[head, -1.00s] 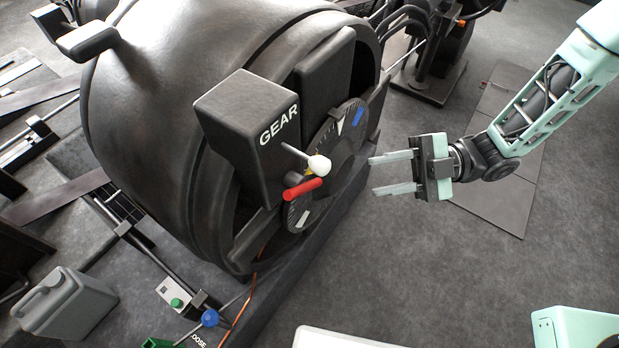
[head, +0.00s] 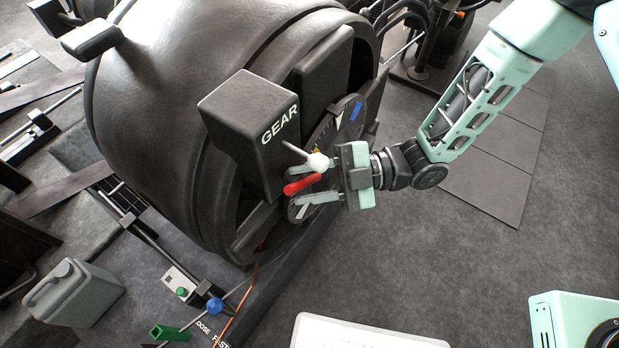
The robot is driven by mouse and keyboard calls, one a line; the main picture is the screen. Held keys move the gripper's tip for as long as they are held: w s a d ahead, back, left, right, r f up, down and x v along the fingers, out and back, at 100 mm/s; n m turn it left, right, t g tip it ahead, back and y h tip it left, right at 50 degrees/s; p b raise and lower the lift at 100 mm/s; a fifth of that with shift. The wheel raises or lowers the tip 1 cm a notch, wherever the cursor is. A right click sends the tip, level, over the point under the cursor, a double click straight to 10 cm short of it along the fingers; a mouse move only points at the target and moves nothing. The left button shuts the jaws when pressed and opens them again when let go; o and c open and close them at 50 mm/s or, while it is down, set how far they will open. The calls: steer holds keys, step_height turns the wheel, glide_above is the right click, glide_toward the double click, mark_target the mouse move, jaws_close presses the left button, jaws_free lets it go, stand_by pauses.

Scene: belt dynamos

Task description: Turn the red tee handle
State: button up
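The red tee handle (head: 302,185) is a short red bar on the front of the dark drum machine, just below the GEAR box. My gripper (head: 303,182) has come in from the right and its fingers reach around the handle. The lower finger lies just below the red bar.
The GEAR box (head: 252,130) and its white-knobbed lever stand close above my fingers. A dial with a blue mark (head: 356,111) sits behind. A grey jerrycan (head: 72,292), a blue knob (head: 214,305) and a green part (head: 170,333) are at lower left.

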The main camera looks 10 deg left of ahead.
jaws_close()
steer(key=shift+f+b, duration=0.1)
steer(key=shift+b, duration=0.3)
steer(key=shift+f+m+y+b, duration=0.15)
steer(key=shift+m+y+b, duration=0.35)
steer(key=shift+b, duration=0.25)
steer(key=b, duration=0.1)
steer(key=m+y+b, duration=0.1)
steer(key=b, duration=0.1)
steer(key=shift+w+d+f+m+g+y, duration=0.1)
steer(key=shift+w+m+g+y, duration=0.05)
steer(key=shift+m+g+y, duration=0.15)
steer(key=m+y+b, duration=0.2)
steer(key=m+b, duration=0.1)
steer(key=shift+w+r+m+y+b, duration=0.15)
steer(key=shift+r+m+y+b, duration=0.05)
steer(key=shift+m+y+b, duration=0.1)
steer(key=shift+t, duration=0.4)
